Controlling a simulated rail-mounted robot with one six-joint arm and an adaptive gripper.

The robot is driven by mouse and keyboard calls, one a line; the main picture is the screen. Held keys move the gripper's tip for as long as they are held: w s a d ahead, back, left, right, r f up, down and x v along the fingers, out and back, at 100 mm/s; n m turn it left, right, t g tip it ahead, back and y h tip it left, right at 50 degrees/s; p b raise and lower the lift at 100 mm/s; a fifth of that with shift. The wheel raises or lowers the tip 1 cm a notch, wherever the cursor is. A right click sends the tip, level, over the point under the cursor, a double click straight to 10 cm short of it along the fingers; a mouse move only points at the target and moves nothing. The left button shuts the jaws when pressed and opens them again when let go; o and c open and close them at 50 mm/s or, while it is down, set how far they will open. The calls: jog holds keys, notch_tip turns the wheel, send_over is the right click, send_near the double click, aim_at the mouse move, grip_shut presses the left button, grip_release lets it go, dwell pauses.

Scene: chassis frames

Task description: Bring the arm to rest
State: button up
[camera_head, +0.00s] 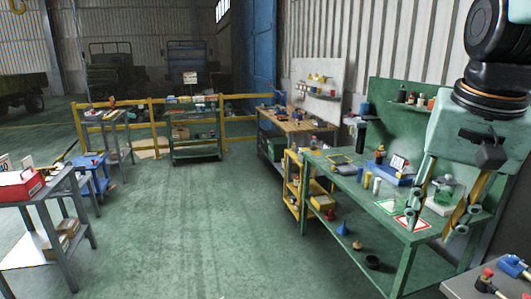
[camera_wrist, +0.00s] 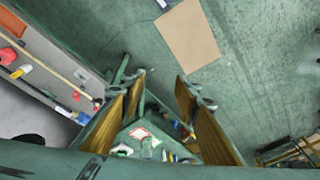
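My gripper (camera_head: 434,222) hangs at the right of the head view, fingers pointing down, in front of the green workbench (camera_head: 345,184). Its fingers are spread apart and nothing shows between them. In the wrist view my gripper (camera_wrist: 163,84) also shows two separated fingers with an empty gap. The floor and the green bench's corner with small items show beyond the fingers. Whether the fingertips are clear of the bench edge is hard to tell from the head view.
A red-bordered sign (camera_head: 412,222) and a green-bordered sign (camera_head: 386,206) lie on the green bench. A grey table (camera_head: 460,287) with tools is at the lower right. A red box (camera_head: 22,186) sits on a left table. The middle floor (camera_head: 190,230) is clear.

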jog(key=s+a+f+n, duration=0.1)
jog(key=s+a+n, duration=0.2)
jog(key=s+a, duration=0.2)
jog(key=s+a+f+n+t, duration=0.1)
jog(key=s+a, duration=0.4)
jog(key=s, duration=0.7)
jog(key=shift+f+n+y, duration=0.3)
jog(key=shift+f+n, duration=0.45)
jog(key=shift+n, duration=0.45)
jog(key=shift+w+f+b, duration=0.1)
jog(key=shift+b, duration=0.25)
notch_tip(320, 180, down, 12)
jog(key=b, duration=1.1)
jog(key=shift+r+b, duration=0.2)
jog(key=shift+b, duration=0.1)
jog(key=shift+f+b, duration=0.75)
jog(key=shift+d, duration=0.2)
